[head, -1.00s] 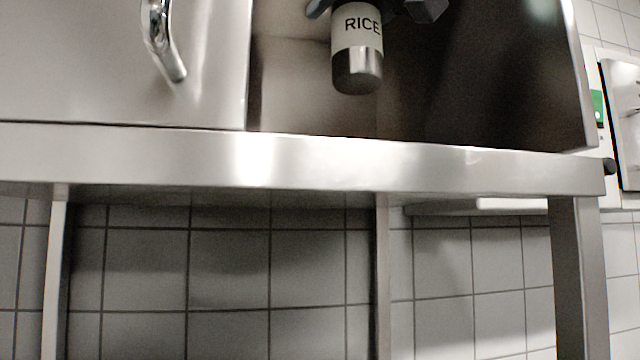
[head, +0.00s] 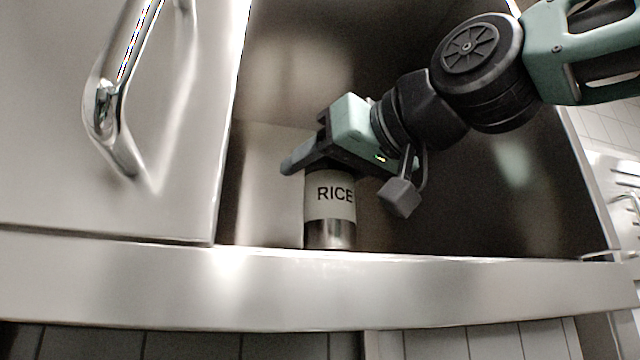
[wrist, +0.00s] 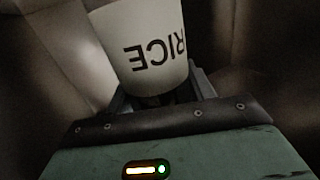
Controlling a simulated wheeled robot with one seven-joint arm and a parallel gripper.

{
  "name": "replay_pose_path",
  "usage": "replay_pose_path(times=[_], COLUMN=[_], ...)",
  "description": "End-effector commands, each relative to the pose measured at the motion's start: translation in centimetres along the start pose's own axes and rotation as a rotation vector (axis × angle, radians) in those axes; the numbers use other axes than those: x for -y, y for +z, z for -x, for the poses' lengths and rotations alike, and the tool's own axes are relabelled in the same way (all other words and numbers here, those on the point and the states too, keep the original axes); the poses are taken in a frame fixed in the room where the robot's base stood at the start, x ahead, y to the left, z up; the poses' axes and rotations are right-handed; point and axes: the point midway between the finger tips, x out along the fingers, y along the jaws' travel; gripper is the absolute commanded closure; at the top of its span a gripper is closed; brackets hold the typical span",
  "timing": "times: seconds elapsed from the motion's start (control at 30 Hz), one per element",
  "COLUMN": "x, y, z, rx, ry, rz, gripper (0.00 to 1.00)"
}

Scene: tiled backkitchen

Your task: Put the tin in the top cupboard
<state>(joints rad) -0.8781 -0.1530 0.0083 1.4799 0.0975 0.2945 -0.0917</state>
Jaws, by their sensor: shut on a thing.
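The tin (head: 330,198) is a metal can with a pale label reading RICE. It is upright inside the open top cupboard (head: 285,60), near its front edge. Its base shows close behind the front rail in the head view; whether it touches the cupboard floor I cannot tell. My gripper (head: 310,165) is shut on the upper part of the tin, reaching in from the right. In the wrist view the tin (wrist: 140,40) is between the fingers, with its label upside down.
A steel door (head: 110,190) with a chrome handle (head: 110,100) covers the left side of the cupboard. A steel rail (head: 300,285) runs along the front below the opening. The cupboard's right side is open and looks empty around my arm.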

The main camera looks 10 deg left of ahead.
Motion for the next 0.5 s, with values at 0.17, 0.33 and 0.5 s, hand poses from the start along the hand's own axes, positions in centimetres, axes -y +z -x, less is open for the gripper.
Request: replay_pose_path(times=[0.17,0.33,0.5], x=[0.1,0.0,0.0], y=[1.8,2.2,2.3], z=[0.0,-0.1,-0.1], rx=[0.0,-0.003,-0.003], ry=[-0.002,-0.001,-0.001], rz=[0.0,0.0,0.0], gripper=[0.8,0.8,0.8])
